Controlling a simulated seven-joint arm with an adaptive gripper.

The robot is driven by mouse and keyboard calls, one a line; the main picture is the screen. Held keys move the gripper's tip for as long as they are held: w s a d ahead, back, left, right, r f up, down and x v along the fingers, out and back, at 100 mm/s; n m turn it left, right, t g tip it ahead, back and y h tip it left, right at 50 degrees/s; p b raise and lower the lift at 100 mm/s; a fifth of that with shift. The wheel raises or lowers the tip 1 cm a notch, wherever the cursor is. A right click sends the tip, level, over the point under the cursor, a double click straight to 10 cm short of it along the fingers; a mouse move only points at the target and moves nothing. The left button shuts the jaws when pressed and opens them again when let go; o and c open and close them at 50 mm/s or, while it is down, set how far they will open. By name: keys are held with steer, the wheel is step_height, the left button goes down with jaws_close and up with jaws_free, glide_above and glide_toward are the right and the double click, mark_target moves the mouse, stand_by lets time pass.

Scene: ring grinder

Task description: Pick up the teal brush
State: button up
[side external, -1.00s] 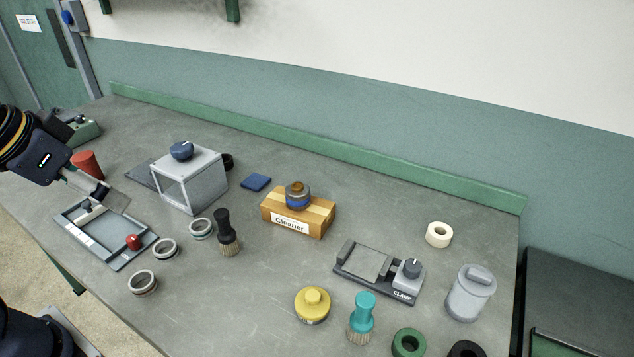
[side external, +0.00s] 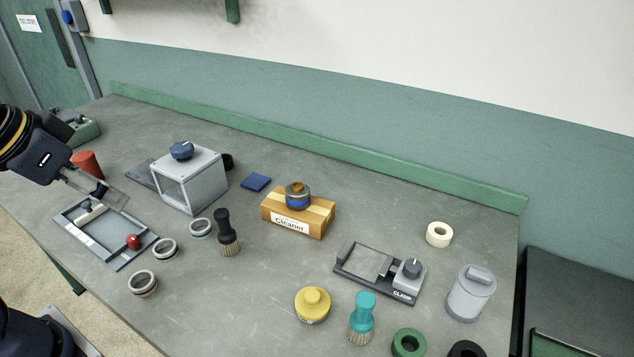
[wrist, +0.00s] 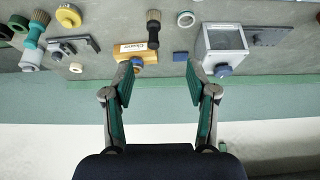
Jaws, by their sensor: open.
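The teal brush (side external: 363,316) stands upright, bristles down, at the front of the bench in the side view, between a yellow-knobbed round piece (side external: 312,304) and a green ring (side external: 408,343). In the wrist view the teal brush (wrist: 35,40) is at the upper left, well away from my fingers. My gripper (wrist: 158,72) is open and empty, its two green-padded fingers spread apart. In the side view my gripper (side external: 112,192) is at the far left, above a grey tray, far from the brush.
A clamp fixture (side external: 378,272), a grey canister (side external: 470,293) and a white tape roll (side external: 439,234) stand near the brush. Bare bench lies left of the yellow piece.

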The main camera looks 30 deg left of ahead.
steer(key=w+d+r+t+h, duration=0.1)
steer(key=w+d+r+t, duration=0.1)
steer(key=w+r+t, duration=0.45)
steer(key=w+d+r+t, duration=0.1)
steer(key=w+r+t, duration=0.25)
steer(key=w, duration=0.55)
steer(key=w+d+t+h, duration=0.2)
steer(key=w+d+t, duration=0.1)
steer(key=w+d, duration=0.4)
steer(key=m+g+h, duration=0.4)
steer(key=m+h, duration=0.3)
glide_toward(358, 303)
steer(key=x, duration=0.4)
steer(key=shift+f, duration=0.1)
steer(key=shift+w+d, duration=0.25)
steer(key=shift+d, duration=0.05)
steer(key=x, duration=0.6)
steer(key=shift+w+d, duration=0.1)
steer(key=shift+w, duration=0.25)
